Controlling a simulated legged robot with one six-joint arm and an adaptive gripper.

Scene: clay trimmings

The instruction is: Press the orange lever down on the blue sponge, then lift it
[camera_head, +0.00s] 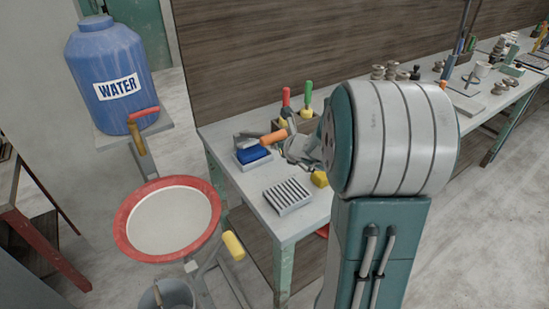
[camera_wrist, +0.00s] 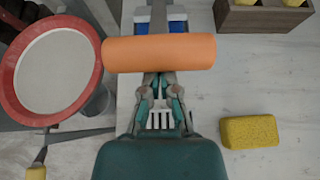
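The orange lever handle (camera_head: 273,137) is a thick cylinder. It lies crosswise in the wrist view (camera_wrist: 160,53), in front of my fingertips. The blue sponge (camera_head: 254,154) sits in a light holder on the table, beneath the lever. In the wrist view part of the sponge (camera_wrist: 148,27) shows beyond the handle. My gripper (camera_head: 297,148) is beside the handle's right end in the head view. In the wrist view its fingers (camera_wrist: 160,78) draw close together and run behind the handle. Their tips are hidden, so contact and grip cannot be told.
A slotted grey tray (camera_head: 287,196) lies before the sponge holder. A yellow sponge (camera_wrist: 249,132) lies right of my gripper. A wooden box (camera_wrist: 262,14) stands at the back right. A red-rimmed basin (camera_head: 127,232) and a blue water barrel (camera_head: 108,65) stand left of the table.

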